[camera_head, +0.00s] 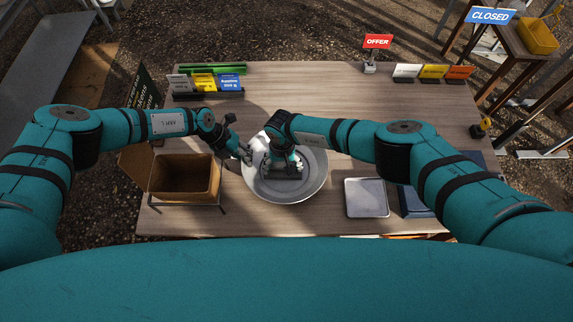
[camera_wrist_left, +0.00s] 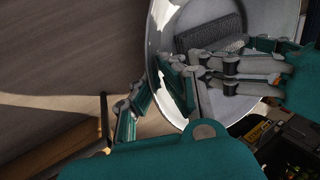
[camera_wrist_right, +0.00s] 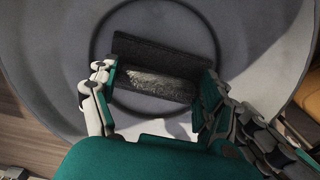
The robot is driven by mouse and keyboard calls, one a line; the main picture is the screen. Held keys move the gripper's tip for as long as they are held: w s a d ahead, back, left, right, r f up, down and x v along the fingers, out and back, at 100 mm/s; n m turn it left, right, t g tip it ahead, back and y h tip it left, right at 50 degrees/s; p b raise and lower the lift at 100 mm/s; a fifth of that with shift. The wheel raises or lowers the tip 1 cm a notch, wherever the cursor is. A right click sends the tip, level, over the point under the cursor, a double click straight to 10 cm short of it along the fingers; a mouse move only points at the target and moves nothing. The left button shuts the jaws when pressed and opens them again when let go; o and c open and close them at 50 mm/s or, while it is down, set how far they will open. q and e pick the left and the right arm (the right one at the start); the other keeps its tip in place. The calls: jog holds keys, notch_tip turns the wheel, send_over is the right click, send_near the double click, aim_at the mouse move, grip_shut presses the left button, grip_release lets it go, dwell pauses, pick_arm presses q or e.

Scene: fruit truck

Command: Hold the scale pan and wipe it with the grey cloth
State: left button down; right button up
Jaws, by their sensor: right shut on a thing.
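The scale pan (camera_head: 312,187) is a round, shiny metal dish on the wooden table in front of me. My left gripper (camera_head: 246,156) is at its left rim. In the left wrist view its fingers (camera_wrist_left: 160,108) are spread, with the pan's rim (camera_wrist_left: 153,60) between them; whether they touch it cannot be told. My right gripper (camera_head: 286,172) is over the middle of the pan. In the right wrist view its fingers (camera_wrist_right: 153,100) are shut on the dark grey cloth (camera_wrist_right: 160,60), which lies against the pan's floor. The cloth is mostly hidden in the head view.
A brown open box (camera_head: 186,197) stands left of the pan. A square metal plate (camera_head: 367,198) lies to the right, beside a dark blue object partly hidden by my right arm. Price signs (camera_head: 205,83) stand along the back. The table's back middle is clear.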

jog(key=shift+a, duration=0.25)
pick_arm(q)
jog(key=shift+d, duration=0.1)
pick_arm(e)
jog(key=shift+d, duration=0.1)
jog(key=shift+d, duration=0.9)
jog(key=shift+a, duration=0.15)
jog(key=shift+s+a+f, duration=0.1)
jog(key=shift+a, duration=0.75)
